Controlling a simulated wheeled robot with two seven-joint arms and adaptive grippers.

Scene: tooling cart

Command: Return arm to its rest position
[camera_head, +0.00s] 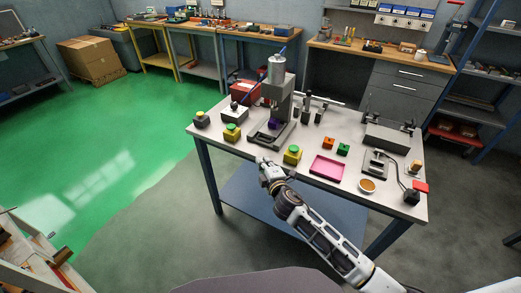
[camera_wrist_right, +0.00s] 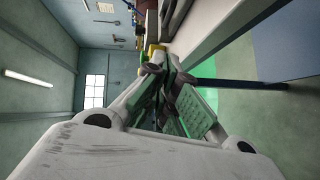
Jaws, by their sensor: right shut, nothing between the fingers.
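My right arm (camera_head: 325,243) comes in from the bottom right in the head view. Its gripper (camera_head: 266,166) is at the near edge of the white-topped table (camera_head: 228,148), left of the pink tray (camera_head: 327,167) and close to a yellow-green button box (camera_head: 292,155). The right gripper also shows in the wrist view (camera_wrist_right: 168,80), with its fingers together and nothing held. The wrist view is turned sideways, with the table edge (camera_wrist_right: 225,35) at upper right. My left gripper is in neither view.
On the table stand a press (camera_head: 275,100), an orange block (camera_head: 328,143), a green block (camera_head: 343,149), a small orange-filled bowl (camera_head: 367,185) and a grey fixture (camera_head: 387,136). Open green floor (camera_head: 130,150) lies to the left. A blue lower shelf (camera_head: 260,205) is under the table.

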